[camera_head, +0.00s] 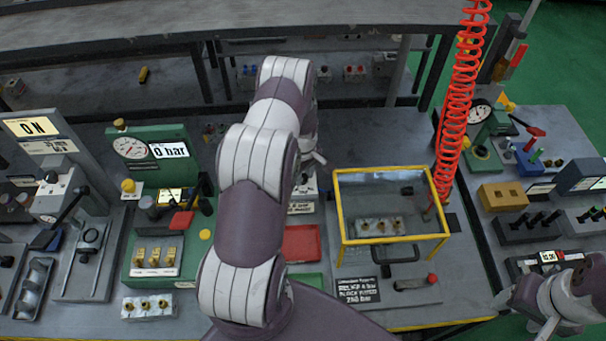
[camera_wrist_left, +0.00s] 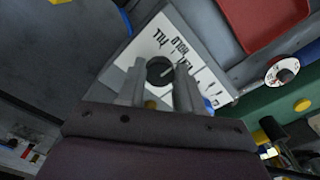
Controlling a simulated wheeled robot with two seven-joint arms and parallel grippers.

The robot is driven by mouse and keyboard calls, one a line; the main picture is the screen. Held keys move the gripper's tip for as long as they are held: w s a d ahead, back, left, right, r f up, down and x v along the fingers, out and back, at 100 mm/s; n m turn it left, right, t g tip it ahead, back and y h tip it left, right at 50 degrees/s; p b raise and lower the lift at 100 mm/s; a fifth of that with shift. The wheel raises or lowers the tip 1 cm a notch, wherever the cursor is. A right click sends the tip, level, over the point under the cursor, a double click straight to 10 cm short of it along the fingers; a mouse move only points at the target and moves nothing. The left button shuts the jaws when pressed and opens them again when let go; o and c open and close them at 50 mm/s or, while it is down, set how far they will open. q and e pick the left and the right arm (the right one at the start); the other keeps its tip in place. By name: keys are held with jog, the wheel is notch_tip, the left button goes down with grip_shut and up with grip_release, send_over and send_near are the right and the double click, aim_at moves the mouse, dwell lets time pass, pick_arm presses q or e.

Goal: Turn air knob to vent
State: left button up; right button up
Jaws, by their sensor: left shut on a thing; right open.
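The air knob (camera_wrist_left: 160,69) is a dark round knob on a white plate (camera_wrist_left: 204,62) in the left wrist view. The plate carries printed words; "HOLD" and what looks like "FILL" are readable. A pale pointer line shows on the knob. My left gripper (camera_wrist_left: 157,78) has its two fingers on either side of the knob, shut on it. In the head view my left gripper (camera_head: 315,161) is small and mostly hidden behind my arm, and the knob cannot be made out. My right gripper (camera_head: 527,312) is open and empty at the lower right, away from the knob.
A yellow-framed clear guard (camera_head: 388,173) stands right of my left arm. A red tray (camera_head: 301,243) lies beside the arm. A green gauge station (camera_head: 156,135) reading "0 bar" stands left. A red coiled hose (camera_head: 462,100) hangs at the right.

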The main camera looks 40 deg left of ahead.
aim_at(303, 177)
pick_arm(q)
jog(key=m+b, duration=0.2)
jog(key=m, duration=0.1)
jog(key=shift+f+m, duration=0.1)
jog(key=shift+m, duration=0.3)
jog(key=shift+m+b, duration=1.2)
jog(key=shift+m, duration=1)
jog(key=shift+a+r, duration=0.1)
jog(key=shift+r, duration=0.1)
jog(key=o, duration=1)
jog(key=shift+o, duration=0.2)
notch_tip(303, 177, up, 13)
jog(key=b, duration=0.3)
jog(key=shift+f, duration=0.15)
jog(key=shift+m, duration=0.3)
